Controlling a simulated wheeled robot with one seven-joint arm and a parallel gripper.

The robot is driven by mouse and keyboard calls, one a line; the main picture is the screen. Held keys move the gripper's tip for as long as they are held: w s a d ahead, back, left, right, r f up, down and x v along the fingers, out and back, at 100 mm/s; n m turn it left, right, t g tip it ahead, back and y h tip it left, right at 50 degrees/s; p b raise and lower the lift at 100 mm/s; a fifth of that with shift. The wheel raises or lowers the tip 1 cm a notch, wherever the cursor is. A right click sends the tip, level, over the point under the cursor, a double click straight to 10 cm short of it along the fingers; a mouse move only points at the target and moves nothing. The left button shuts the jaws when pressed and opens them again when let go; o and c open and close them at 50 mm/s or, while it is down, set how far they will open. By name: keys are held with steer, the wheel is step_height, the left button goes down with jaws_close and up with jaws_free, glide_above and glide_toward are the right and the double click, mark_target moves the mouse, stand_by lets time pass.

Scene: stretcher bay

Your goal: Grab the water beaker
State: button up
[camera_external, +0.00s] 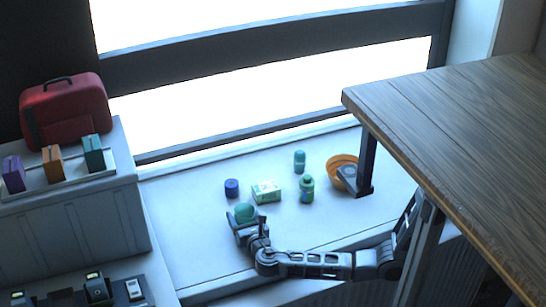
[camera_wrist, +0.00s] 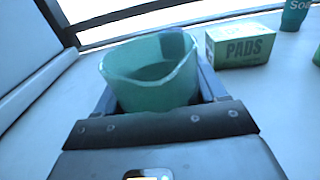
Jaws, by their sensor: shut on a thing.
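The water beaker is a green, translucent cup with a pouring lip. In the wrist view the beaker (camera_wrist: 150,85) stands upright between the two fingers of my gripper (camera_wrist: 160,95), which is shut on it. Its open top faces the camera, and its lower part is hidden behind the gripper body. In the outside view the beaker (camera_external: 244,212) shows as a small green shape at my gripper (camera_external: 242,225), near the front left of the white sill. I cannot tell whether its base touches the sill.
A green and white pads box (camera_external: 266,192) stands just behind and right of the beaker. A blue jar (camera_external: 232,187), a green bottle (camera_external: 306,189), a teal bottle (camera_external: 299,161) and an orange bowl (camera_external: 342,172) stand on the sill (camera_external: 190,240). A wooden tabletop (camera_external: 460,120) overhangs at right.

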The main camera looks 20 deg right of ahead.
mark_target(244, 206)
steer(key=c, duration=0.4)
steer(key=shift+o, duration=0.2)
steer(key=shift+r, duration=0.25)
steer(key=shift+r, duration=0.75)
steer(key=shift+d+r, duration=0.25)
steer(key=shift+r, duration=0.95)
steer(key=d+r, duration=0.6)
steer(key=d, duration=0.5)
steer(key=shift+s+r+p, duration=0.25)
steer(key=shift+r+p, duration=0.05)
